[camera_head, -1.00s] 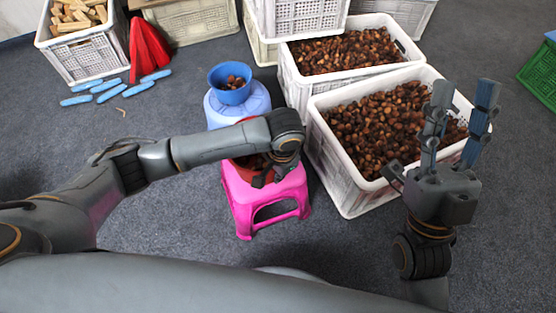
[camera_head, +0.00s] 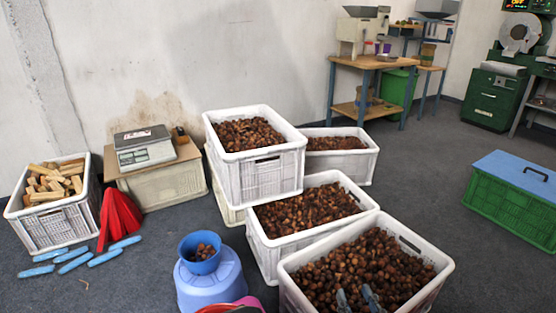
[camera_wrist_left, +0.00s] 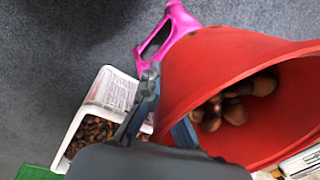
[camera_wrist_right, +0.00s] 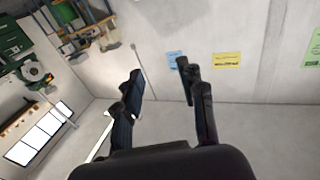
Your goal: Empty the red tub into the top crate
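The red tub (camera_wrist_left: 225,75) fills much of the left wrist view, its mouth to the right and several chestnuts (camera_wrist_left: 235,105) inside. In the head view only a sliver of the tub (camera_head: 222,308) shows at the bottom edge. My left gripper (camera_wrist_left: 163,105) is at the tub's side, fingers apart; whether they clamp its wall I cannot tell. The top crate (camera_head: 265,172) is white, full of chestnuts and stacked on another crate. My right gripper (camera_wrist_right: 160,80) is open and empty; its fingertips (camera_head: 356,298) show over the front crate.
White crates of chestnuts (camera_head: 270,255) (camera_head: 295,290) stand before the stack. A blue bowl (camera_head: 200,264) sits on a blue stool (camera_head: 210,290); the pink stool (camera_head: 247,301) is nearer. A scale (camera_head: 145,150) stands left of the stack. Floor is clear at right, before the green crate (camera_head: 510,205).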

